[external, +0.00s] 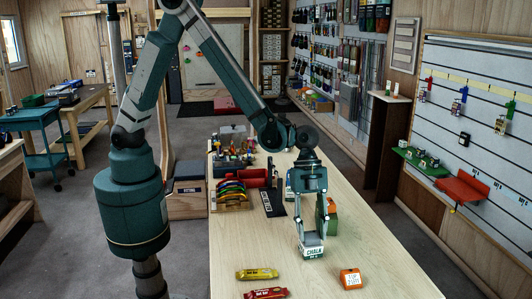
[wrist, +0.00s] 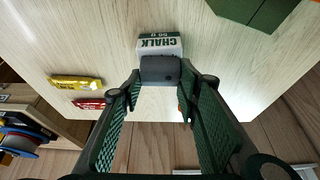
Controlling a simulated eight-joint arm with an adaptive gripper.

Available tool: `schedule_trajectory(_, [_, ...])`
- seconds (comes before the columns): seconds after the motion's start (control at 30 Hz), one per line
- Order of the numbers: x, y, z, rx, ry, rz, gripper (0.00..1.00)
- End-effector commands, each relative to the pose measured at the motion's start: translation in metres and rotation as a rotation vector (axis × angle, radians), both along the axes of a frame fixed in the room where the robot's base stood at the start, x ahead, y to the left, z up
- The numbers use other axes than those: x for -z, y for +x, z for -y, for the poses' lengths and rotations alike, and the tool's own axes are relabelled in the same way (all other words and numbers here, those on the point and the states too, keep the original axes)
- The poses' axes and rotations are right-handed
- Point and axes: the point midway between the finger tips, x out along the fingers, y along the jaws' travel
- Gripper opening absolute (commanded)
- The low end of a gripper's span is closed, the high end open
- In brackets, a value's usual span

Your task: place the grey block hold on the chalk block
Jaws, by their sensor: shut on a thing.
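The grey block hold (wrist: 160,69) is between my fingertips in the wrist view. My gripper (wrist: 160,82) is shut on it; it points down over the table in the external view (external: 313,236). The chalk block (wrist: 160,44), white with a green CHALK label, stands on the table directly beyond the hold in the wrist view, partly covered by it. I cannot tell whether the hold touches the chalk block.
A yellow bar (external: 257,273), a red bar (external: 265,293) and an orange block (external: 350,278) lie near the front of the table. A green box (external: 332,217) stands just behind my gripper. A rack of colourful gear (external: 232,193) is at the left. The table's right front is clear.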

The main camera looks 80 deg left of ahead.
Motion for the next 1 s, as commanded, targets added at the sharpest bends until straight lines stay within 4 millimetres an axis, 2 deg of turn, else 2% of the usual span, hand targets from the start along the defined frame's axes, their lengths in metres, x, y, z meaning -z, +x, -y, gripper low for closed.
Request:
schedule_trajectory(0.3, [0.0042, 0.0001, 0.0, 0.0, 0.0, 0.0, 0.2])
schedule_trajectory(0.33, [0.0034, 0.0001, 0.0, 0.0, 0.0, 0.0, 0.36])
schedule_trajectory(0.43, [0.0029, 0.0001, 0.0, 0.0, 0.0, 0.0, 0.47])
schedule_trajectory(1.0, [-0.0032, 0.0001, -0.001, 0.0, 0.0, 0.0, 0.47])
